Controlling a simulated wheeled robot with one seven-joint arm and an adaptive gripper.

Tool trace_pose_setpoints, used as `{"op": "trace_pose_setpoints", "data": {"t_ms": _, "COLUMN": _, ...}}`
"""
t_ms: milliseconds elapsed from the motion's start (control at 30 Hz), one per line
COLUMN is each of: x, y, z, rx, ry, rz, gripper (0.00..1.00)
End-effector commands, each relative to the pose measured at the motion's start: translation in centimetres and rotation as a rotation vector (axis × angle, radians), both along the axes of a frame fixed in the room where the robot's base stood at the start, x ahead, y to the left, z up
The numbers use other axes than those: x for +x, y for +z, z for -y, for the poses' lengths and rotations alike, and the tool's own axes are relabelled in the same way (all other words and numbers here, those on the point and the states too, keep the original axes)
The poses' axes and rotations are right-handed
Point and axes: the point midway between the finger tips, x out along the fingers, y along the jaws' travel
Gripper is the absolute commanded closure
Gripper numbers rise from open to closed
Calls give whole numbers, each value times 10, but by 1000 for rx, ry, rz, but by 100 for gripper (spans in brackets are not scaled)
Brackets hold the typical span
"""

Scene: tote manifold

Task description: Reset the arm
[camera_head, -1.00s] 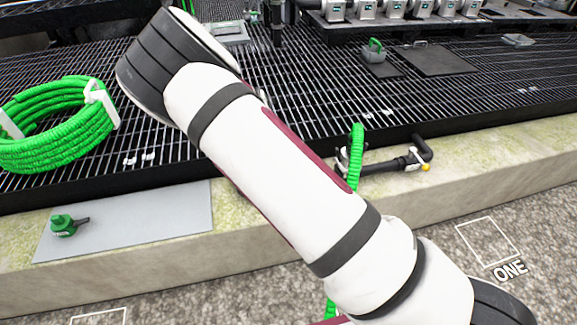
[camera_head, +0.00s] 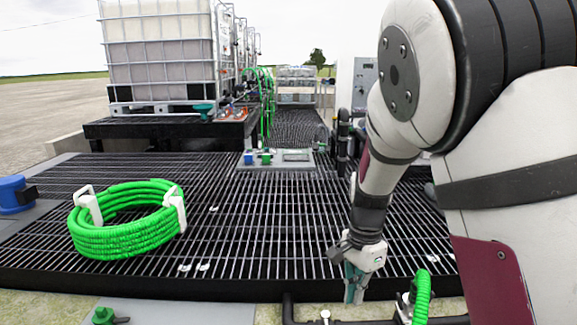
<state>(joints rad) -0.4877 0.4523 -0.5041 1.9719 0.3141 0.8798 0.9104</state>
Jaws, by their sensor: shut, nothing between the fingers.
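My white and grey arm fills the right side of the head view, with its elbow high and its forearm hanging down. My gripper (camera_head: 354,291) is at the lower end, pointing down over the front edge of the black grating. Its fingers are together and nothing shows between them. It is apart from the green hose (camera_head: 422,298) that rises to its right. The fingertips are small in view.
A coiled green hose (camera_head: 127,218) lies on the black grating (camera_head: 262,228) at left. A caged white tank (camera_head: 160,50) stands behind on a black platform. A blue cap (camera_head: 12,194) is at far left. A green valve (camera_head: 104,316) and black pipe (camera_head: 345,322) are in front. The middle grating is mostly clear.

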Motion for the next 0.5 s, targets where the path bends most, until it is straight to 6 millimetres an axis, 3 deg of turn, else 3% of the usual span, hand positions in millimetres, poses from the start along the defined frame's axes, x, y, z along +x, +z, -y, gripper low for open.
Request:
{"op": "trace_pose_setpoints", "data": {"t_ms": 33, "x": -13, "y": 19, "z": 1, "rx": 38, "ry": 40, "rz": 6, "gripper": 100}}
{"op": "trace_pose_setpoints", "data": {"t_ms": 200, "x": -59, "y": 68, "z": 5, "rx": 123, "ry": 213, "rz": 25, "gripper": 100}}
{"op": "trace_pose_setpoints", "data": {"t_ms": 500, "x": -154, "y": 133, "z": 17, "rx": 184, "ry": 540, "rz": 94, "gripper": 100}}
